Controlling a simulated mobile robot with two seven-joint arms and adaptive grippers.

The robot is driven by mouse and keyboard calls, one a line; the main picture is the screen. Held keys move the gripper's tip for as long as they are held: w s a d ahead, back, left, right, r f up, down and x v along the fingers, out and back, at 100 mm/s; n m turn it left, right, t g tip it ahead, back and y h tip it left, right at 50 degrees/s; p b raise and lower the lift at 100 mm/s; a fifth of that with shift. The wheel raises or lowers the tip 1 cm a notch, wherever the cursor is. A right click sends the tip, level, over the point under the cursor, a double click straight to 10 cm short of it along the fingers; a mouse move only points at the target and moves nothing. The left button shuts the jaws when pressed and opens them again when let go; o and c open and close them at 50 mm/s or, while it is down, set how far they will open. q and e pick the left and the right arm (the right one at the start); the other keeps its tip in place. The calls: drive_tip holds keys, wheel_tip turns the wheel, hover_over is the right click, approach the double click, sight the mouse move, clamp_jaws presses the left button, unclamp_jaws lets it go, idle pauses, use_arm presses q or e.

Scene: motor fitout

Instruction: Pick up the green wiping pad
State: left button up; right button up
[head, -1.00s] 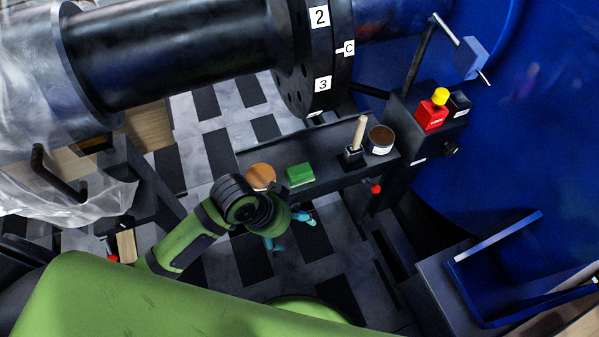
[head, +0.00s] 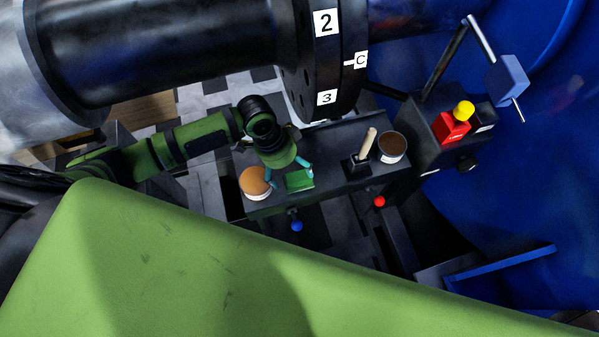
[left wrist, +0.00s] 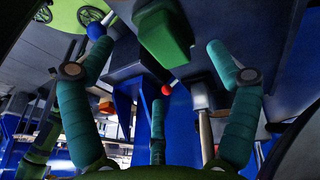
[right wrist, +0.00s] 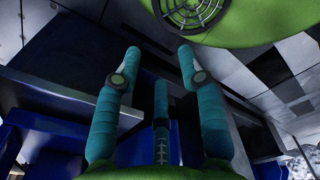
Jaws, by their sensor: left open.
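The green wiping pad (head: 300,181) lies on the dark shelf (head: 335,178), between a tin with an orange-brown top and a black holder. My left gripper (head: 289,173) is at the pad, with its teal fingers spread apart. In the left wrist view the pad (left wrist: 165,36) shows between and just beyond the open fingertips (left wrist: 157,44); I see no clear contact. My right gripper (right wrist: 158,52) shows only in its own wrist view, with its fingers apart and nothing between them.
The orange-brown-topped tin (head: 254,182) stands close left of my left fingers. The black holder with a wooden handle (head: 367,145) and a dark-filled tin (head: 391,147) stand to the right. A large black flanged shaft (head: 180,45) hangs behind the shelf. Blue (head: 296,226) and red (head: 379,202) knobs project in front.

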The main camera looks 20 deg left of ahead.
sight(298, 179)
use_arm(q)
drive_tip(key=x, duration=0.3)
drive_tip(key=shift+d+f, duration=0.25)
drive_tip(key=shift+d, duration=0.25)
drive_tip(key=shift+f, duration=0.4)
drive_tip(key=c, duration=1.3)
drive_tip(key=shift+c, duration=0.2)
use_arm(e)
drive_tip(key=shift+s+r, duration=0.15)
drive_tip(key=shift+s, duration=0.15)
